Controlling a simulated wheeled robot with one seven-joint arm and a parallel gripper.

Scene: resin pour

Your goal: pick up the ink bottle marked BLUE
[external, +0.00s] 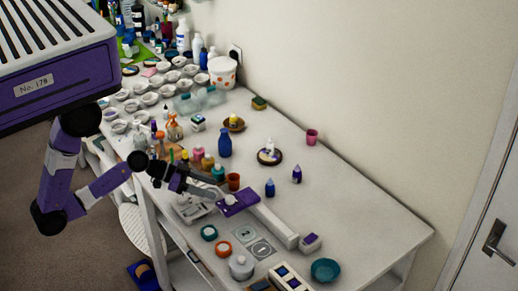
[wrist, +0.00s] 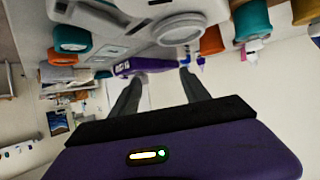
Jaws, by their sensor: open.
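A small blue bottle (external: 270,187) stands upright on the table, right of my gripper, and looks like the ink bottle. A similar darker, purplish bottle (external: 297,174) stands behind it to the right. No label can be read on either. My gripper (external: 213,192) is open and empty, low over the table, left of the small bottles and apart from them. In the upside-down wrist view its two grey fingers (wrist: 157,77) are spread with nothing between them. A small blue shape (wrist: 201,63) by the right fingertip may be one of these bottles.
An orange-brown cup (external: 233,181), teal jar (external: 208,233) and orange jar (external: 222,249) stand close by. A taller blue bottle (external: 224,146) stands behind. The right table end is mostly clear.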

